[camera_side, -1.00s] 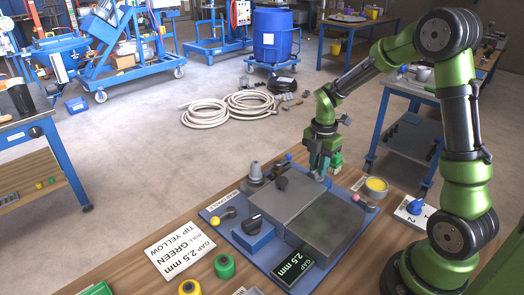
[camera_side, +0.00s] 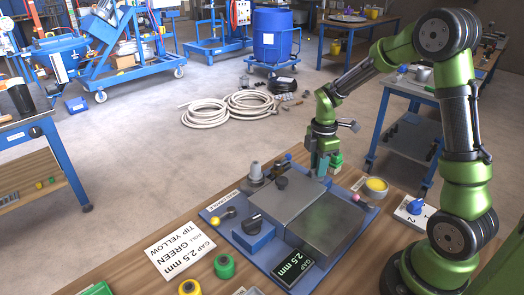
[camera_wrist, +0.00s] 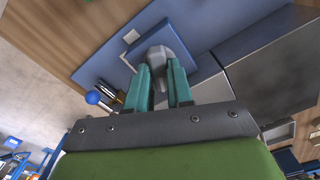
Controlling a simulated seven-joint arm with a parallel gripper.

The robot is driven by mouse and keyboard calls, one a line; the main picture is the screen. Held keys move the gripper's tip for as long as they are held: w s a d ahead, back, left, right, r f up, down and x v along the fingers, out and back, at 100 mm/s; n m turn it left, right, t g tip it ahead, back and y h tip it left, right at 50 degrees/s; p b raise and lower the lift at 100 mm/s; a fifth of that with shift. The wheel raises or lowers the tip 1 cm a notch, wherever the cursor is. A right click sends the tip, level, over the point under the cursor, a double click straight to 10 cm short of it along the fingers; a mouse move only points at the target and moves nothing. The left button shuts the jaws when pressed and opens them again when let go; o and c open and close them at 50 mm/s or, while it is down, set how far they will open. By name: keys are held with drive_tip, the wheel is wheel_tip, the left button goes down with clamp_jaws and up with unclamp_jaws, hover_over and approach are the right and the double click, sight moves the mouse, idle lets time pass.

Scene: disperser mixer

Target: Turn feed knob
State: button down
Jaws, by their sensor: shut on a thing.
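The feed knob is a grey, tapered knob (camera_wrist: 158,62) on a blue block (camera_wrist: 193,62) in the wrist view. My gripper (camera_wrist: 160,80) has one teal finger on each side of it and is shut on it. In the side view my gripper (camera_side: 324,170) is low at the back right of the machine and hides this knob. The machine has grey metal blocks (camera_side: 280,198) on a blue base plate (camera_side: 213,216). A second, black knob (camera_side: 254,218) sits on a blue box at the front left of the plate.
A white card (camera_side: 179,248) lies left of the plate. A blue ball (camera_wrist: 92,97) is near my fingers.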

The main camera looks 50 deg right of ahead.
drive_tip(key=m, duration=0.4)
drive_tip(key=shift+m, duration=0.4)
drive_tip(key=m, duration=0.3)
drive_tip(key=shift+m, duration=0.3)
drive_tip(key=m, duration=0.4)
drive_tip(key=shift+m, duration=0.3)
drive_tip(key=m, duration=0.3)
drive_tip(key=shift+m, duration=0.3)
drive_tip(key=m, duration=1.2)
drive_tip(key=shift+m, duration=2.2)
